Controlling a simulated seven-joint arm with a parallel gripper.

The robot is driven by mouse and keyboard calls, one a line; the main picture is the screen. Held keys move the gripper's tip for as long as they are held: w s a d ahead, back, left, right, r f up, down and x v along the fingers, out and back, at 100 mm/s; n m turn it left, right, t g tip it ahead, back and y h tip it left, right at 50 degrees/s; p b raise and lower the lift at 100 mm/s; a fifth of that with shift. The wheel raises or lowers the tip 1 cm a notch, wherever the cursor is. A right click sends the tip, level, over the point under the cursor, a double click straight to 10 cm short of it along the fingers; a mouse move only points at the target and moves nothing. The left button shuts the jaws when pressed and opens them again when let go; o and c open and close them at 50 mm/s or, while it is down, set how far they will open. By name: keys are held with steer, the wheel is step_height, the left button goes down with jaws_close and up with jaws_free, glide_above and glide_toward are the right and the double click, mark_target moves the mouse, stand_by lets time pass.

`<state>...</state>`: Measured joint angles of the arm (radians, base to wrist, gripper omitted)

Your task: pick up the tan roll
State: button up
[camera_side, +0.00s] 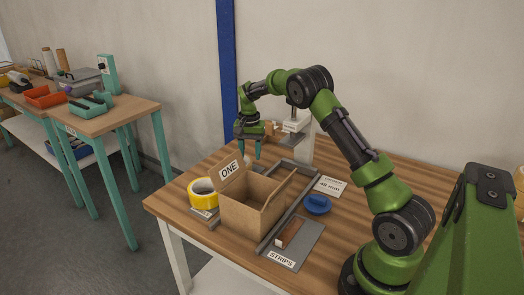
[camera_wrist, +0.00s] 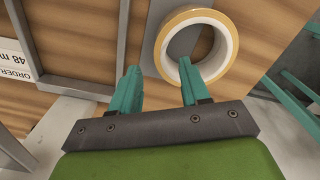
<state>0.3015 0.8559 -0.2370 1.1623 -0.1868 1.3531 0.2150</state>
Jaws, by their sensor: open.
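The tan roll (camera_wrist: 228,45) has a white core and shows in the wrist view at upper right, beyond my fingertips. In the side view I cannot make it out clearly; the carton and my gripper cover the area behind. My gripper (camera_side: 248,150) hangs pointing down above the table behind the carton. In the wrist view its two teal fingers (camera_wrist: 159,70) are apart with nothing held between them. The right finger overlaps the near left rim of the roll in the picture; I cannot tell whether they touch.
A cardboard carton (camera_side: 250,215) labelled ONE stands open, with a yellow roll (camera_side: 196,186) at its left. A blue roll (camera_side: 317,204), an order card (camera_side: 330,186) and a grey STRIPS plate (camera_side: 298,250) lie to its right. A second bench (camera_side: 115,118) stands at left.

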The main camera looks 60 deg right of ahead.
mark_target(250, 162)
step_height(250, 162, down, 6)
steer(key=shift+r, duration=0.1)
stand_by(0.4)
steer(key=shift+r, duration=0.1)
jaws_close()
